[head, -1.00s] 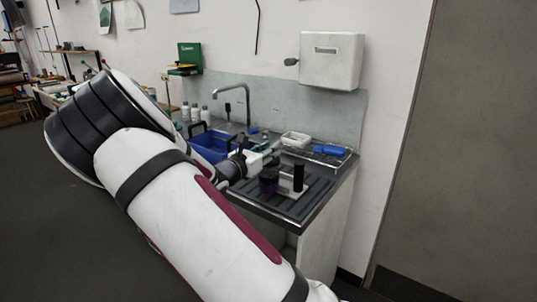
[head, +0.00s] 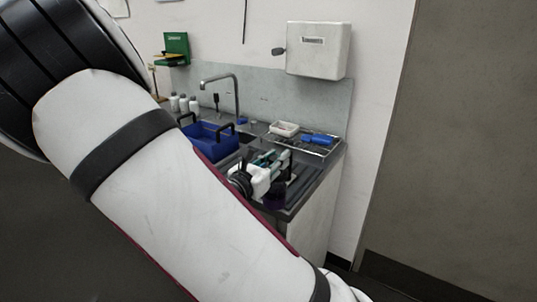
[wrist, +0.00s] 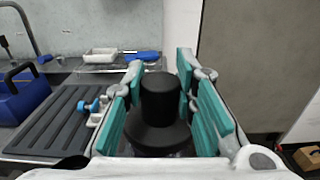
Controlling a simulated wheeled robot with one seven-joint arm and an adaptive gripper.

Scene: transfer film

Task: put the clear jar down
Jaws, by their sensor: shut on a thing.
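My gripper (wrist: 160,108), with teal finger pads, is shut on the jar (wrist: 158,125). In the wrist view the jar shows a black, knob-like top with a wider dark shoulder; its lower body is mostly hidden by my gripper. In the head view the jar (head: 275,198) looks dark purple, just below my gripper (head: 270,170), near the front right of the sink counter. It looks upright. I cannot tell whether its base touches the counter's ridged drainboard (wrist: 48,127).
A blue handled caddy (head: 207,140) stands left on the counter. A white tray (head: 284,128) and a blue object (head: 318,139) on a rack lie at the back. A small blue-knobbed fitting (wrist: 90,106) is left of my gripper. The tap (head: 236,95) rises behind.

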